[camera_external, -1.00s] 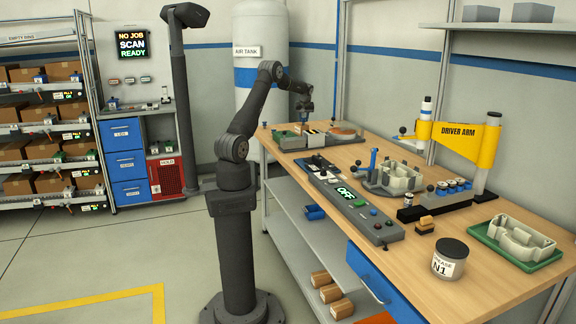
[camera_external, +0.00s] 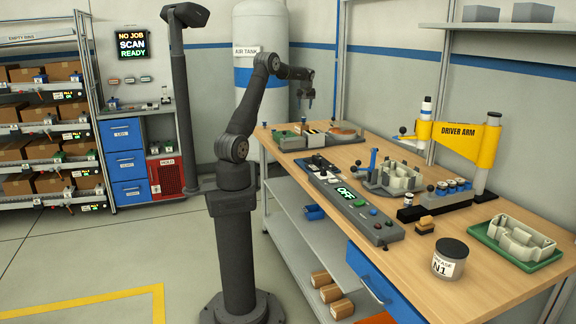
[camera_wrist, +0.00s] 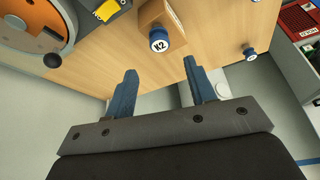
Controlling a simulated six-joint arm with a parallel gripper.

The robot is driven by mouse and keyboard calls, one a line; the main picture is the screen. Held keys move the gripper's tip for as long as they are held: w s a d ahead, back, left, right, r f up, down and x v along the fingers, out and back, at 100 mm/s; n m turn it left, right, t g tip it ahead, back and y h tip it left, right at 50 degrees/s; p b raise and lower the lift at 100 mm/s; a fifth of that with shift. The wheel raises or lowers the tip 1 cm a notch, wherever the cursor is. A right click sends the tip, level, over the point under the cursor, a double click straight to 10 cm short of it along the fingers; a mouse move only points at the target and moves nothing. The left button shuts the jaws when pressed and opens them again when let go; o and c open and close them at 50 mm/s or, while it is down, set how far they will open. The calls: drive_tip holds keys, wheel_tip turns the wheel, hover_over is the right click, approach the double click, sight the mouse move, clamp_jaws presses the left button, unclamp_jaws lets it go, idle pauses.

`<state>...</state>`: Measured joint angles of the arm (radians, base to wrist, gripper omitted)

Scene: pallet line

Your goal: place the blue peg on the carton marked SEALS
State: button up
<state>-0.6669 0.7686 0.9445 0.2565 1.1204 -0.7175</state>
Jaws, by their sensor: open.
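My gripper (camera_wrist: 157,82) is open and empty in the wrist view, its two blue fingers apart above the far end of the workbench (camera_wrist: 110,75). In the outside view my gripper (camera_external: 309,104) hangs above that end. I cannot pick out the blue peg for certain. A smaller blue piece with a pale top (camera_wrist: 249,53) is near the bench edge. Brown cartons (camera_external: 62,71) sit on the rack at far left; I cannot read SEALS on any.
A yellow driver arm (camera_external: 465,138), a grey control box reading OFF (camera_external: 350,207) and a green tray (camera_external: 520,262) with a pale casting occupy the bench. A dark-lidded jar marked N1 (camera_external: 450,262) is near the front. The floor left of my base is clear.

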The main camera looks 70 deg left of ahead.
sight(304, 121)
drive_tip(key=v, duration=0.2)
drive_tip(key=shift+d+r, duration=0.15)
drive_tip(key=shift+r, duration=0.2)
drive_tip(key=shift+f, duration=0.15)
drive_tip(key=x, duration=1.1)
drive_tip(key=shift+f, duration=0.35)
drive_tip(key=shift+a+r, duration=0.15)
drive_tip(key=shift+a, duration=0.1)
drive_tip(key=shift+r, duration=1.6)
